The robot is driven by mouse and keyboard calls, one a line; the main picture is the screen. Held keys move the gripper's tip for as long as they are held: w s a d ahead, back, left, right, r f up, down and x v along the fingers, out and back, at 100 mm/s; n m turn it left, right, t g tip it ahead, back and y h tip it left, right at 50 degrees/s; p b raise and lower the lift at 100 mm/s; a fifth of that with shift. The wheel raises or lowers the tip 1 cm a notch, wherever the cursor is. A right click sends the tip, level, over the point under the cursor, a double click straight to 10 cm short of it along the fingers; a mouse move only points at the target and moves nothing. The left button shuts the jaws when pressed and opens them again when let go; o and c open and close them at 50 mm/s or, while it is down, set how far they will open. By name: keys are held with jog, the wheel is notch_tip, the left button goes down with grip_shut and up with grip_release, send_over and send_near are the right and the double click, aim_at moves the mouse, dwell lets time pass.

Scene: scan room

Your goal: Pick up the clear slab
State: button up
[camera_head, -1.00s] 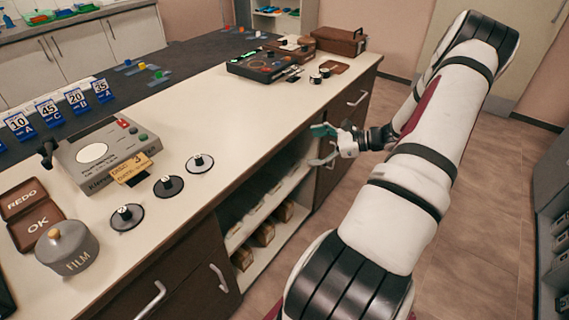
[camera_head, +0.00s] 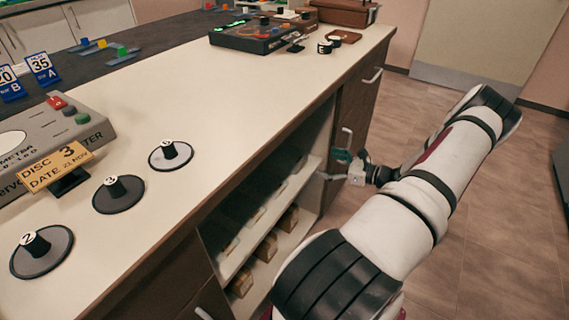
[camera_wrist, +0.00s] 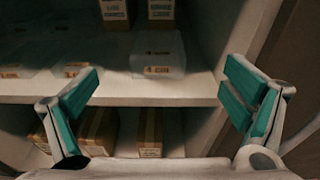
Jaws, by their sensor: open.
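A clear slab (camera_wrist: 157,55) with a small orange label lies on the upper shelf of the open cabinet in the wrist view. Other clear slabs (camera_wrist: 72,70) with similar labels lie to its left on the same shelf, dim and partly out of frame. My gripper (camera_wrist: 160,88) is open and empty, its teal-padded fingers spread to either side of the slab's position in the picture, in front of the shelf. In the head view, my gripper (camera_head: 336,165) is at the cabinet's open front, below the counter edge. Individual slabs are hard to make out there.
The shelf board's front edge (camera_wrist: 130,93) crosses below the slab. Labelled boxes (camera_wrist: 160,12) stand behind it, and brown boxes (camera_wrist: 149,130) sit on the lower shelf. The cabinet's side wall (camera_wrist: 240,30) is close on the right. The counter (camera_head: 215,110) overhangs the shelves.

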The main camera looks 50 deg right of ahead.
jog(key=b, duration=0.3)
send_near(290, 155)
jog(key=w, duration=0.4)
jog(key=shift+f, duration=0.25)
jog(key=w, duration=0.1)
jog(key=w+b, duration=0.1)
jog(key=w, duration=0.1)
jog(key=w+a+f+b, duration=0.1)
jog(key=shift+w, duration=0.4)
jog(key=c, duration=1.7)
